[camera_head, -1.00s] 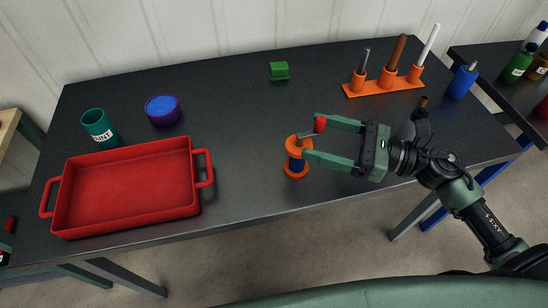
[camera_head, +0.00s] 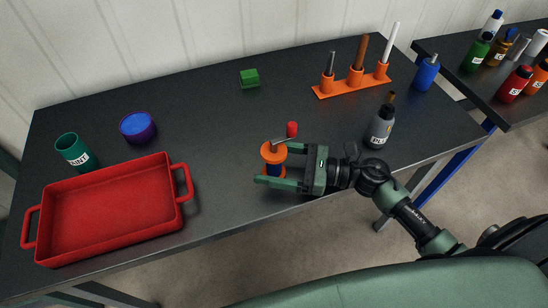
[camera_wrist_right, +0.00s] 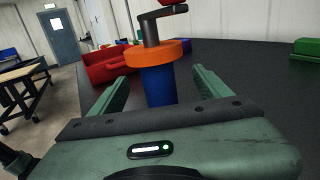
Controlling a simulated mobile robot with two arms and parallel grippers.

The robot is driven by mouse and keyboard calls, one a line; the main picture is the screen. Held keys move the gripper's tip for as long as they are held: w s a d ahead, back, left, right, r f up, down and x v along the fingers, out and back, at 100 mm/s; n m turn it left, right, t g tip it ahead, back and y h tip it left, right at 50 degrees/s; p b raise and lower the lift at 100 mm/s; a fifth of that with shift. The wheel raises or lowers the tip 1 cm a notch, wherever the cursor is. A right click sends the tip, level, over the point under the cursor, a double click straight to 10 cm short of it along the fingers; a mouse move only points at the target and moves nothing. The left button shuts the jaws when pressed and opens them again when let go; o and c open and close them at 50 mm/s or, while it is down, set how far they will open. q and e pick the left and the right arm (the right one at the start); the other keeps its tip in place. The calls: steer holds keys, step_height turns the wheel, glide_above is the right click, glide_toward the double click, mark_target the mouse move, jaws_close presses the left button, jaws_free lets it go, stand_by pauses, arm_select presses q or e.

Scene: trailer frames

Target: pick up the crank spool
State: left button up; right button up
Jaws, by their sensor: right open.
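The crank spool has orange flanges (camera_head: 273,152), a blue core, a metal crank arm and a red knob (camera_head: 291,130). It stands upright on the dark table near the front edge. My right gripper (camera_head: 270,166) comes in from the right, low over the table, and is open. One finger passes in front of the spool; the other is partly hidden behind it. In the right wrist view the blue core (camera_wrist_right: 158,86) stands between the two spread fingers, with visible gaps on both sides. My left gripper is not in view.
A red tray (camera_head: 113,207) lies left, with a green cup (camera_head: 75,152) and a blue-purple bowl (camera_head: 138,128) behind. A green block (camera_head: 249,78), an orange tool rack (camera_head: 352,86), a blue bottle (camera_head: 426,73) and a grey bottle (camera_head: 381,128) also stand here. The table's middle is clear.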

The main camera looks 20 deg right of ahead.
steer(key=shift+x, duration=1.1)
steer(key=c, duration=1.6)
steer(key=shift+r, duration=0.15)
